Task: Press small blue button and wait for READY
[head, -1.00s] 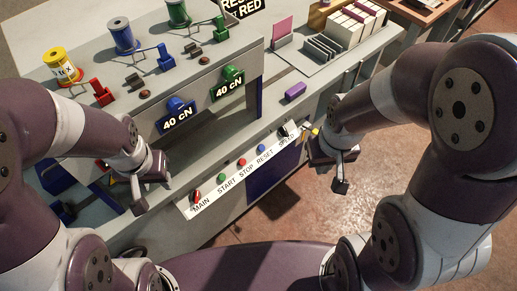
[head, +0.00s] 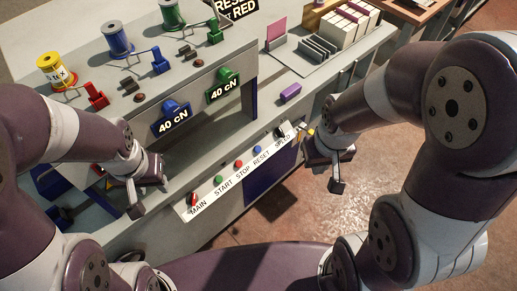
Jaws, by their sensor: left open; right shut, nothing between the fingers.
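The small blue button (head: 257,150) sits on the white control strip (head: 213,196) above the word RESET. Beside it on the strip are a red STOP button (head: 238,164), a green START button (head: 218,180) and a MAIN switch (head: 193,198). My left gripper (head: 136,206) is open and empty, left of the strip's MAIN end. My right gripper (head: 337,184) is shut and empty, to the right of the strip's SPEED end and apart from the blue button. The display at the top (head: 238,10) is cut off by the frame; it reads in part RESE and RED.
Yellow (head: 57,72), blue (head: 118,38) and green (head: 172,14) spools stand on the machine. Two 40 cN tags (head: 172,121) hang on its front. A purple block (head: 290,92) and a grey rack (head: 318,47) lie at the right. Open floor (head: 300,212) lies in front.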

